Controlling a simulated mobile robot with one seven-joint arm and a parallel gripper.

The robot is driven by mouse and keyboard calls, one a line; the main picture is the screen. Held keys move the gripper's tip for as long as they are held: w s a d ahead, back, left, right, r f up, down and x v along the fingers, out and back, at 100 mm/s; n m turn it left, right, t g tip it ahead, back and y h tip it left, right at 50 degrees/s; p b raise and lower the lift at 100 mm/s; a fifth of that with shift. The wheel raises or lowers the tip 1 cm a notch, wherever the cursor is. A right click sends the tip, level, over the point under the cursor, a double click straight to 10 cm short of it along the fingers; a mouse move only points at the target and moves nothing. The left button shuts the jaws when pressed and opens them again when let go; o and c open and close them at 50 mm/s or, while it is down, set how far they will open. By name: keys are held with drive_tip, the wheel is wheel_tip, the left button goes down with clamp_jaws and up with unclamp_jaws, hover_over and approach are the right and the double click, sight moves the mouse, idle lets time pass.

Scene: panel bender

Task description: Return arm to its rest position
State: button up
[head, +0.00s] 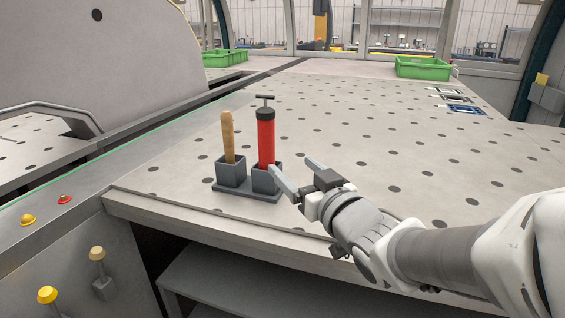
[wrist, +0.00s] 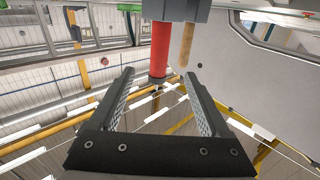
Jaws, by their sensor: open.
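My arm reaches in from the right in the head view. My gripper (head: 298,176) is open, with nothing between its fingers, just right of a dark two-socket holder (head: 233,189) on the perforated table. A red cylinder with a black T-handle (head: 266,138) stands upright in the right socket. A wooden rod (head: 228,137) stands in the left socket. In the wrist view the picture looks upside down; my open gripper (wrist: 164,95) shows empty fingers, with the red cylinder (wrist: 160,48) and the wooden rod (wrist: 187,42) beyond them.
The perforated table (head: 400,150) is mostly clear behind and right of the holder. Green bins (head: 423,68) stand at the back. A large grey panel (head: 90,60) stands at left. Yellow and red knobs (head: 47,294) are at the front left, near the table edge.

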drive_tip(key=shift+s, duration=0.1)
drive_tip(key=shift+d, duration=0.15)
drive_tip(key=s+d+f+m+g+h, duration=0.1)
drive_tip(key=s+d+h, duration=0.1)
drive_tip(key=d, duration=0.1)
drive_tip(key=s+d+f+m+g+h, duration=0.1)
drive_tip(key=d+f+h, duration=0.1)
drive_tip(key=d+h, duration=0.1)
drive_tip(key=s+d+f+m+g+h, duration=0.1)
drive_tip(key=s+d+m+g+h, duration=0.1)
drive_tip(key=d, duration=0.2)
drive_tip(key=shift+s+f+h, duration=0.3)
drive_tip(key=shift+f+h, duration=0.1)
drive_tip(key=s+f+m+g, duration=0.1)
drive_tip(key=s+f+g, duration=0.15)
drive_tip(key=s, duration=0.55)
drive_tip(key=s+f+g, duration=0.2)
drive_tip(key=s+g, duration=0.2)
drive_tip(key=s, duration=0.3)
wheel_tip(320, 180, up, 18)
drive_tip(key=p, duration=1.8)
drive_tip(key=shift+w+d, duration=0.15)
drive_tip(key=shift+d, duration=0.1)
